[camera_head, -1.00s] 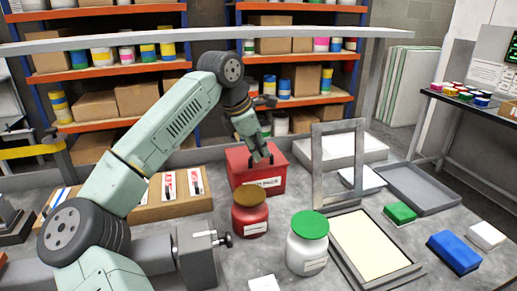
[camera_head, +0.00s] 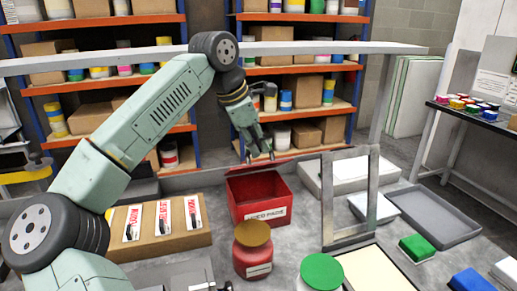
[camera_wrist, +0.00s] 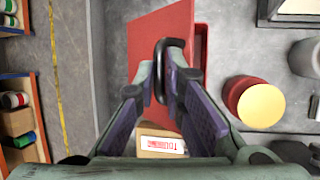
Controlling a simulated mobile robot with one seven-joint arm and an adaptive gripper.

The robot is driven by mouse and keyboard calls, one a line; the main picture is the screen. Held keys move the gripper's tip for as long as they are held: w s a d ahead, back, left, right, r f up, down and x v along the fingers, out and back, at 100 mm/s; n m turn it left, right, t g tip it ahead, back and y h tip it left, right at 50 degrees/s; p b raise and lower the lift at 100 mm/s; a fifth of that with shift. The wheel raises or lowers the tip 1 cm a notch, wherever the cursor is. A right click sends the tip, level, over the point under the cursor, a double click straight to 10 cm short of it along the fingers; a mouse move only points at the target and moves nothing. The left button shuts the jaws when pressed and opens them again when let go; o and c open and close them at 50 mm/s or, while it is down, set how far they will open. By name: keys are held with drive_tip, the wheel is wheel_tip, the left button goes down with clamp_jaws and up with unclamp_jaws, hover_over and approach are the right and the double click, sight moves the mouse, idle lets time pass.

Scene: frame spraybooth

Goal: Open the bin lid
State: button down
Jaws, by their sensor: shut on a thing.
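The red bin (camera_head: 262,210) with a white label on its front stands on the worktop. Its lid is swung up at the back and seen nearly edge-on, so the bin's inside shows. My gripper (camera_head: 258,157) is above the back of the bin, at the raised lid. In the wrist view the red lid (camera_wrist: 150,45) lies beyond my gripper (camera_wrist: 163,88), with the black handle (camera_wrist: 170,43) between its fingers. My gripper is shut on this handle. The fingers hide part of the lid.
A red jar (camera_head: 253,258) with a brown lid and a jar with a green lid (camera_head: 321,271) stand in front. An upright grey frame (camera_head: 328,200) is close on the right. A cardboard box (camera_head: 180,240) lies left. A long rail (camera_head: 300,47) crosses behind.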

drive_tip(key=shift+w+a+r, duration=0.15)
drive_tip(key=shift+w+a, duration=0.15)
drive_tip(key=shift+w, duration=0.3)
drive_tip(key=shift+w+a+r, duration=0.1)
drive_tip(key=shift+w+a, duration=0.15)
drive_tip(key=shift+w, duration=0.3)
drive_tip(key=shift+w+a+r, duration=0.15)
drive_tip(key=shift+w+a, duration=0.15)
drive_tip(key=shift+w, duration=0.3)
drive_tip(key=c, duration=1.7)
unclamp_jaws()
drive_tip(key=shift+w+f, duration=0.15)
drive_tip(key=shift+a, duration=0.1)
drive_tip(key=v, duration=1.2)
drive_tip(key=shift+w+d+r, duration=0.1)
drive_tip(key=shift+d+r, duration=0.1)
drive_tip(key=shift+d, duration=0.15)
